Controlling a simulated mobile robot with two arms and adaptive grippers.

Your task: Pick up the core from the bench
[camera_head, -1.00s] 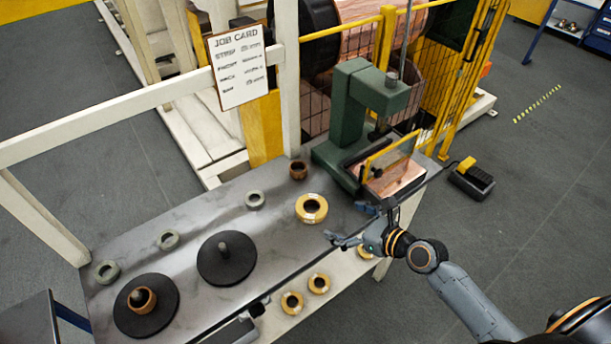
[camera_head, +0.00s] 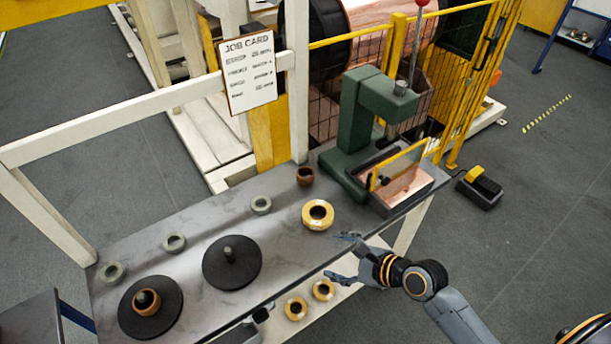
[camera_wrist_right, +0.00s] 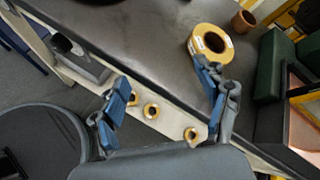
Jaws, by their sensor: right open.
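A small brown cylindrical core (camera_head: 305,176) stands upright on the bench (camera_head: 285,240) near its back edge, left of the green press; it also shows at the top right in the wrist view (camera_wrist_right: 243,21). A larger cream-yellow ring (camera_head: 317,214) with a dark centre lies in front of it; it shows in the wrist view too (camera_wrist_right: 210,45). Another brown core (camera_head: 147,301) sits around the post of the left black disc. My right gripper (camera_head: 342,257) is open and empty at the bench's front edge, apart from the standing core; its fingers (camera_wrist_right: 163,80) are spread. My left gripper is out of view.
The green press (camera_head: 355,125) and copper-coloured tray (camera_head: 405,192) stand at the bench's right end. Several grey rings (camera_head: 261,204) and a bare-post black disc (camera_head: 232,262) are on the bench. Yellow rings (camera_head: 296,308) lie on the shelf below. A white frame (camera_head: 150,110) runs behind.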

